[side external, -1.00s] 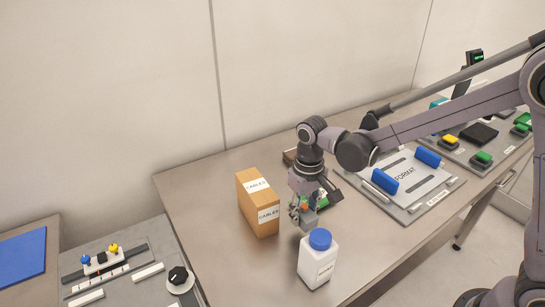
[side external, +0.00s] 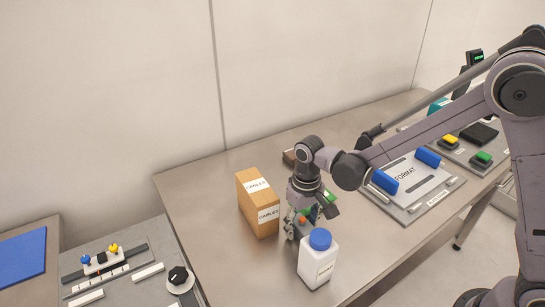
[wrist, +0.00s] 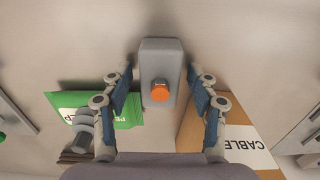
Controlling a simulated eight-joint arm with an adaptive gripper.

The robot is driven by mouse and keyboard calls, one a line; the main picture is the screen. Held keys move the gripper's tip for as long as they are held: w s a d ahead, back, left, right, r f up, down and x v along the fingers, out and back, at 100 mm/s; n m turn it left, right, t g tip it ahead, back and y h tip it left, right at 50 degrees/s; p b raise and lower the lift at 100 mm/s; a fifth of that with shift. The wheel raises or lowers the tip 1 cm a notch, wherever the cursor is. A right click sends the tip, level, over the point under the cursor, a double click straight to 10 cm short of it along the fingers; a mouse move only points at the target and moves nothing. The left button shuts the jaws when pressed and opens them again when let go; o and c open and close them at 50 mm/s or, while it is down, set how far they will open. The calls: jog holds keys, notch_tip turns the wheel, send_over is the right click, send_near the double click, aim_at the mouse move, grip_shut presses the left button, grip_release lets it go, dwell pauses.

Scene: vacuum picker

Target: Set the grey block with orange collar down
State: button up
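The grey block (wrist: 160,57) with its orange collar (wrist: 160,93) lies between my fingers in the wrist view. A narrow gap shows between the block and each finger pad. My gripper (wrist: 160,78) is open around the block. In the side view my gripper (side external: 300,231) is low over the table between the cables box and the white bottle. The orange collar (side external: 303,220) shows there beside the fingers. The block's underside is hidden, but it appears to be at the tabletop.
The cardboard cables box (side external: 258,207) stands close on the left in the side view. A white bottle with a blue cap (side external: 318,262) stands just in front. A green packet (wrist: 124,117) lies near the fingers. A format plate (side external: 420,190) lies to the right.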

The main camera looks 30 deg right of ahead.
aim_at(303, 220)
notch_tip(303, 220, up, 12)
jog(key=s+d+r+t, duration=0.3)
jog(key=s+d+t, duration=0.3)
jog(key=s+d, duration=0.5)
jog(key=shift+s+d+r+t, duration=0.3)
jog(key=shift+s+r, duration=0.1)
jog(key=shift+s, duration=0.2)
jog(key=shift+o, duration=0.2)
jog(key=shift+s+d+f, duration=0.1)
jog(key=shift+s, duration=0.1)
jog(key=o, duration=0.6)
jog(key=shift+s+d+f+t, duration=0.1)
jog(key=shift+t, duration=0.2)
jog(key=shift+o, duration=0.2)
